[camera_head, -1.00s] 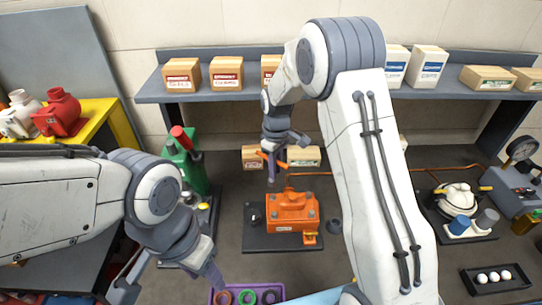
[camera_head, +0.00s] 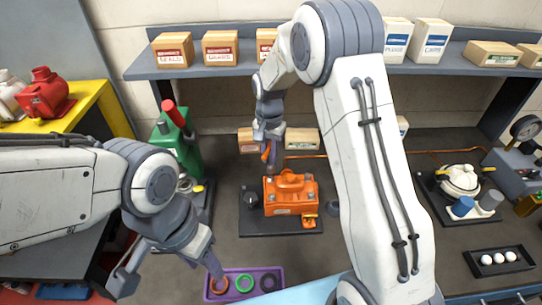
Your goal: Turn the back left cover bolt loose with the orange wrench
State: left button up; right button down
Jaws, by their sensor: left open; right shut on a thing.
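The orange motor (camera_head: 290,199) sits on a dark base plate (camera_head: 256,228) in the middle of the bench, with a handle on its cover. My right gripper (camera_head: 268,158) is shut on the orange wrench (camera_head: 266,152), just behind the motor's back left corner. The wrench is mostly hidden by the fingers and seen nearly end-on. The back left cover bolt is too small and too close to the gripper to make out; I cannot tell whether the wrench touches it. My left gripper (camera_head: 168,276) is open and empty at the front left, beside the purple tray (camera_head: 212,292).
The purple tray holds coloured rings. A green machine with a red handle (camera_head: 181,142) stands left of the motor. A black knob (camera_head: 251,198) sits left of the motor. Boxes line the back shelf (camera_head: 232,70). A pump (camera_head: 462,182) and a tray of white balls (camera_head: 482,268) are right.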

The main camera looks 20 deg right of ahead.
jog(key=m, duration=0.6)
jog(key=shift+w+a+f+p, duration=0.15)
jog(key=shift+w+f+p, duration=0.05)
jog(key=shift+p, duration=0.2)
jog(key=m, duration=0.7)
jog(key=shift+w+f, duration=0.25)
jog(key=shift+f, duration=0.15)
jog(key=shift+a+p, duration=0.2)
jog(key=shift+p, duration=0.15)
jog(key=shift+f, duration=0.15)
jog(key=shift+f+b, duration=0.8)
jog(key=shift+f, duration=0.3)
